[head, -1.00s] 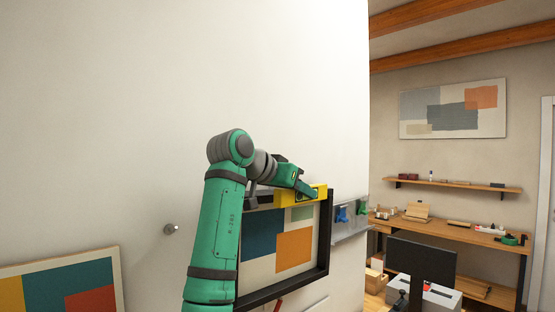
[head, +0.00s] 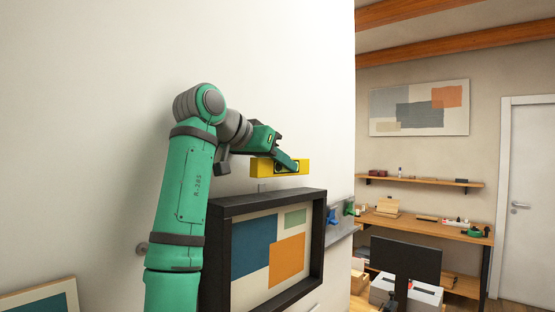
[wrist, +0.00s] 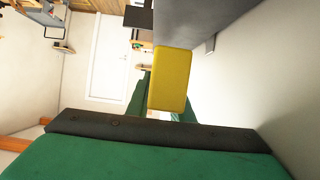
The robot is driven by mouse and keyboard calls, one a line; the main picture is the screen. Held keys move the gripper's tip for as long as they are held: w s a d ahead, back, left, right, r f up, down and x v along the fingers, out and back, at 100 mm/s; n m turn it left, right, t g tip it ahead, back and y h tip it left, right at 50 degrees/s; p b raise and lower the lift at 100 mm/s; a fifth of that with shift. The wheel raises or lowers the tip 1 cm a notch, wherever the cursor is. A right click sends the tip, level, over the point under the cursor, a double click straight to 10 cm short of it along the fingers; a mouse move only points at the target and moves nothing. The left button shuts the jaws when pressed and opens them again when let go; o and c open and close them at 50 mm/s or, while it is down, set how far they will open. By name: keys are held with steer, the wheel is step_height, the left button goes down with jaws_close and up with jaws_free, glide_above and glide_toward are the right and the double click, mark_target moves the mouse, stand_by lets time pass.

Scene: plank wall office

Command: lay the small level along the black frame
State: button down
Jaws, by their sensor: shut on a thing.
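The small yellow level (head: 265,169) is held in my gripper (head: 292,166) above the black frame (head: 265,199). In the head view a strip of wall shows between the level and the frame's top edge, so they look apart. The level looks close to level with that edge. The black frame hangs on the white wall around a picture of blue, orange and green blocks.
Another picture (head: 40,300) is at the lower left. A rail with blue and green hooks (head: 340,235) is right of the frame. A desk with a monitor (head: 405,258) stands further right. The wall above the level is clear.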

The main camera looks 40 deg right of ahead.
mark_target(255, 164)
steer(key=shift+s+d+f, duration=0.25)
steer(key=shift+s+f, duration=0.15)
steer(key=shift+f, duration=0.2)
steer(key=shift+w+a+f, duration=0.1)
steer(key=shift+a+f, duration=0.05)
steer(key=shift+f, duration=0.6)
steer(key=shift+w+a+f, duration=0.1)
steer(key=shift+a+f, duration=0.05)
steer(key=shift+f, duration=0.6)
steer(key=c, duration=1.5)
jaws_free()
steer(key=v, duration=1)
steer(key=shift+a+r, duration=0.15)
steer(key=shift+a, duration=0.15)
